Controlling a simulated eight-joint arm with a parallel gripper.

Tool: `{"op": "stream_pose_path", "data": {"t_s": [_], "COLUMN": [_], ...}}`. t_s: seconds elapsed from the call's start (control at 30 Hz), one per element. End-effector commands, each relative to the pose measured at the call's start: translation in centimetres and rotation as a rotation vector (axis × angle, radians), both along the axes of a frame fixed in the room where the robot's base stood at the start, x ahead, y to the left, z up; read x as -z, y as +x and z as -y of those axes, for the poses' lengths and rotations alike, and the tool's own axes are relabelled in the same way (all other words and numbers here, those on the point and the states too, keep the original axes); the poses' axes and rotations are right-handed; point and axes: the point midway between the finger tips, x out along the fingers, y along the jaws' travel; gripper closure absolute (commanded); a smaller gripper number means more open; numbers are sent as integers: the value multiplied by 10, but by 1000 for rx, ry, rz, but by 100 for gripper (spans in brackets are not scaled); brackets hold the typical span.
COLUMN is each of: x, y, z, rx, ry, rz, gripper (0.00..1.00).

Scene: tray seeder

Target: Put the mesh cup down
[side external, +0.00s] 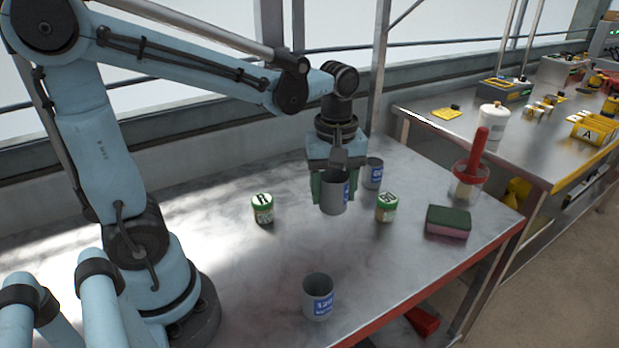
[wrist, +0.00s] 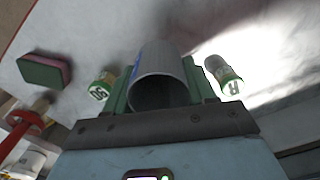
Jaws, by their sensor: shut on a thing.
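My gripper (side external: 331,185) is shut on a grey cup (side external: 335,196) with a blue label. Its green fingers stand on either side of the cup. The cup is upright, its open rim toward the wrist; in the wrist view (wrist: 162,92) I look into its dark mouth. The cup's base is over the steel table (side external: 250,262); I cannot tell whether it touches. Two similar grey cups stand on the table: one (side external: 373,172) just behind and right of the held cup, one (side external: 317,297) near the front edge. The label text on the held cup is not readable.
A green-lidded jar (side external: 262,208) stands left of the held cup, another (side external: 386,207) close on its right.

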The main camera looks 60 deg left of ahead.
Motion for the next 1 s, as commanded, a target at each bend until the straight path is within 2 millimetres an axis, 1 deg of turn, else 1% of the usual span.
{"op": "stream_pose_path", "data": {"t_s": [0.03, 0.1, 0.3, 0.4, 0.5, 0.6, 0.77, 0.87, 1.0], "x": [0, 0, -1, -1, -1, -1, 1, 7, 24], "y": [-3, -7, -29, -43, -55, -65, -73, -79, -90], "z": [-19, -42, -104, -130, -149, -162, -173, -185, -210], "rx": [-75, -172, -445, -567, -666, -734, -788, -797, -799], "ry": [0, 0, 0, 0, 0, 0, 0, 0, 0], "rz": [0, 0, 0, 0, 0, 0, 0, 0, 0], "gripper": [75, 75, 75, 75, 75, 75, 75, 75, 75]}}
